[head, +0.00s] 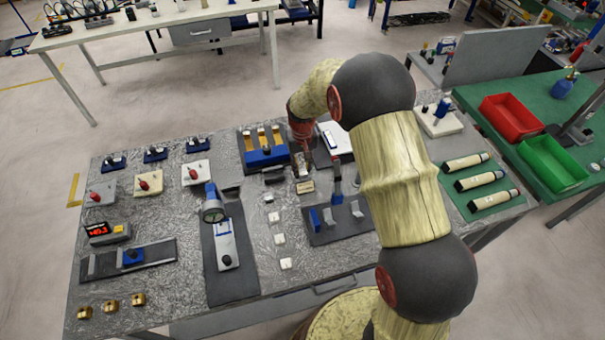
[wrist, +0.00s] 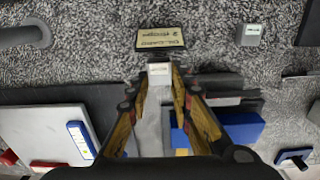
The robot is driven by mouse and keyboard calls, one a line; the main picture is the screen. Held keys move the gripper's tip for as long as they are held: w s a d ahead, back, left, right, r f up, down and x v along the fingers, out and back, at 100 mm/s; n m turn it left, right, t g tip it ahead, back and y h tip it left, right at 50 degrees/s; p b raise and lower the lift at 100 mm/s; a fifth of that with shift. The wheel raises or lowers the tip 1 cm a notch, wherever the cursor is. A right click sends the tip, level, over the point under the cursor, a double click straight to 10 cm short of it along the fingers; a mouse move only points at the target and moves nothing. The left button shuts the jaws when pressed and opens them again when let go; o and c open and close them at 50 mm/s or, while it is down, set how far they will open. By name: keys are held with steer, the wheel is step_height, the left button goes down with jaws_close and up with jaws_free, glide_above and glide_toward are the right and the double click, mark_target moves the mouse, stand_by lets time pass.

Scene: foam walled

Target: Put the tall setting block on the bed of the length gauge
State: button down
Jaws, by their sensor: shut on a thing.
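My gripper (head: 303,168) is low over the back middle of the bench in the head view. In the wrist view its fingers (wrist: 160,85) are shut on a pale grey block, the tall setting block (wrist: 158,74), whose light end face shows between the tips. In the head view the block is too small to make out clearly. I cannot tell which is the length gauge.
A printed plate (head: 305,187) lies just in front of my gripper. Small pale blocks (head: 279,239) stand in a row on the bench. A blue-and-yellow fixture (head: 267,156) is close to the left, and a dark plate with blue uprights (head: 335,232) is to the front right.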

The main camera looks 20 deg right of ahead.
mark_target(302, 173)
steer(key=shift+w+d+f, duration=0.1)
steer(key=shift+w+f, duration=0.05)
steer(key=shift+f, duration=0.8)
steer(key=shift+w+d+f, duration=0.1)
steer(key=shift+f, duration=0.8)
steer(key=shift+f, duration=0.1)
steer(key=c, duration=1.6)
jaws_free()
steer(key=shift+b, duration=0.3)
